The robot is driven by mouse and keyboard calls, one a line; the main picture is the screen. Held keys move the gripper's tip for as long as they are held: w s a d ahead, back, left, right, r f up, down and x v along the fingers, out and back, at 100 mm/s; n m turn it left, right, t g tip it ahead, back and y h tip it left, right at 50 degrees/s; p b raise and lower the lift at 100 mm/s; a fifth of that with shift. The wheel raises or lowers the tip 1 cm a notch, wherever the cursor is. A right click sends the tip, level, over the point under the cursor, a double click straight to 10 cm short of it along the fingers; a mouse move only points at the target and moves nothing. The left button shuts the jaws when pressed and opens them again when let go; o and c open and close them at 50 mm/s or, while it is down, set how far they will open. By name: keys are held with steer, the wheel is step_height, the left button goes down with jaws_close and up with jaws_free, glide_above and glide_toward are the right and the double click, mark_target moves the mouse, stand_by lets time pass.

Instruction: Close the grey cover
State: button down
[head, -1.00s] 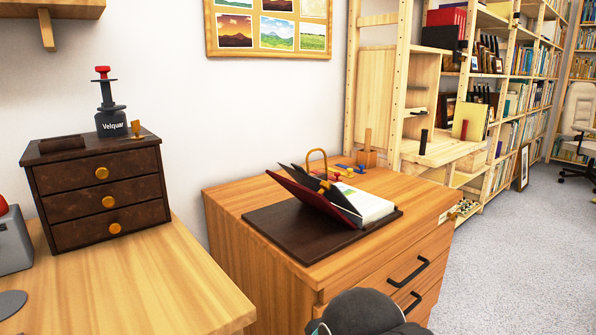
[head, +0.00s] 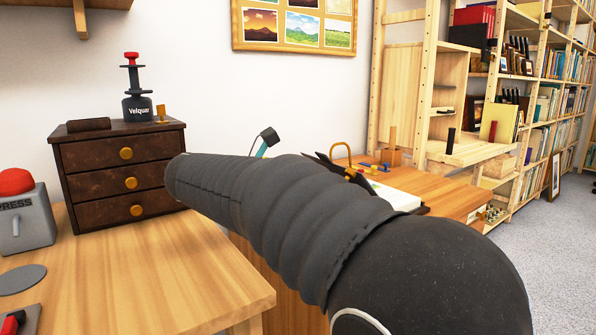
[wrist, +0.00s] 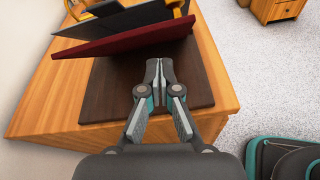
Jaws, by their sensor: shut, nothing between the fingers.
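A book lies open on a dark brown mat (wrist: 110,85) on the wooden cabinet. Its raised, tilted cover shows dark red on the near face (wrist: 125,40) in the wrist view, with a dark grey panel (wrist: 125,17) behind it. I cannot tell for sure which part is the grey cover. The white pages (head: 398,197) show in the head view, where my arm hides most of the book. My gripper (wrist: 159,62) is shut and empty over the mat, on the red side of the raised cover. I see no clear contact.
A gold arch (head: 343,152) and small coloured items stand behind the book. A dark drawer box (head: 125,175) and a grey device with a red button (head: 20,210) stand on the left desk (head: 170,270). Open floor (wrist: 245,75) lies beyond the cabinet's edge.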

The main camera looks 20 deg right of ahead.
mark_target(325, 160)
steer(key=w+a+r+n+t+h, duration=0.1)
steer(key=w+a+r+n+h, duration=0.15)
steer(key=w+a, duration=0.2)
steer(key=b+x, duration=0.1)
steer(key=x, duration=0.8)
steer(key=shift+s+d+r+b, duration=0.1)
steer(key=shift+d+r+b, duration=0.15)
steer(key=shift+d+b, duration=0.2)
steer(key=shift+r, duration=0.1)
